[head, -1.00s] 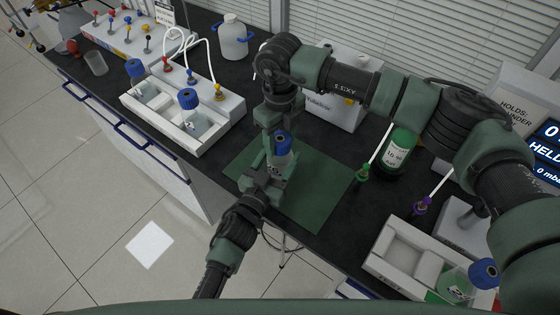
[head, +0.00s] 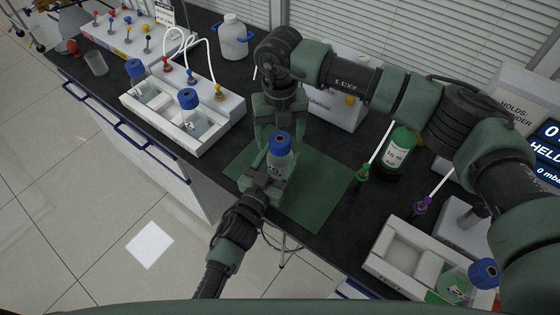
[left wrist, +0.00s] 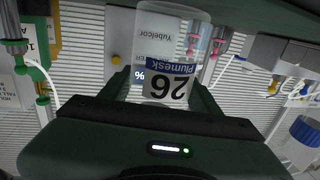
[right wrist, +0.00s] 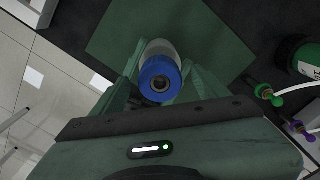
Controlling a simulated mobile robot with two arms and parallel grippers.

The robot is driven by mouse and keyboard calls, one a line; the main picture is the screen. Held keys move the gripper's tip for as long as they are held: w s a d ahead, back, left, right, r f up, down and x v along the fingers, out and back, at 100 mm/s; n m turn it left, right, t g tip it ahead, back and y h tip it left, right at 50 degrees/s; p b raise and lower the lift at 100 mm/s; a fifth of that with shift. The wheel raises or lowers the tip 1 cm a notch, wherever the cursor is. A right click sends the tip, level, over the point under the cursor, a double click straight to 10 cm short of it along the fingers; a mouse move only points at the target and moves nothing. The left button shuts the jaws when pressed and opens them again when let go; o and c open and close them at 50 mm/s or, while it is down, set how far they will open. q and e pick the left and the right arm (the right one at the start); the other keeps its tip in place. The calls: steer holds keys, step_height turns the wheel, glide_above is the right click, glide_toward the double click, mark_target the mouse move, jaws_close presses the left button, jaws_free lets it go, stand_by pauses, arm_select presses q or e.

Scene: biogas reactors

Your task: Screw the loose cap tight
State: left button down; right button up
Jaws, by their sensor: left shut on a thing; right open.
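A clear bottle (head: 278,161) with a blue cap (head: 281,141) stands upright over the green mat (head: 322,192). My left gripper (head: 268,178) is shut on the bottle's body from the front. The left wrist view shows its fingers on both sides of the labelled bottle (left wrist: 166,75). My right gripper (head: 279,138) is open and points down from above and behind the bottle. In the right wrist view the blue cap (right wrist: 160,80) lies between its spread fingers, with gaps visible. I cannot tell whether the cap sits fully down on its thread.
A white rack (head: 162,122) with blue-capped bottles stands at the left. A green bottle (head: 399,151) and a green-capped tube fitting (head: 362,173) stand right of the mat. A white tray (head: 400,252) with another blue-capped bottle is at the lower right. The mat's right part is clear.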

mark_target(274, 167)
step_height(274, 167, up, 11)
stand_by(0.3)
steer(key=shift+f, duration=0.1)
arm_select(q)
steer(key=shift+c, duration=1.3)
jaws_free()
steer(key=b+v, duration=0.1)
steer(key=v, duration=0.6)
steer(key=shift+f, duration=0.1)
steer(key=shift+s+a, duration=0.15)
steer(key=shift+s, duration=0.2)
arm_select(e)
steer(key=shift+f, duration=0.7)
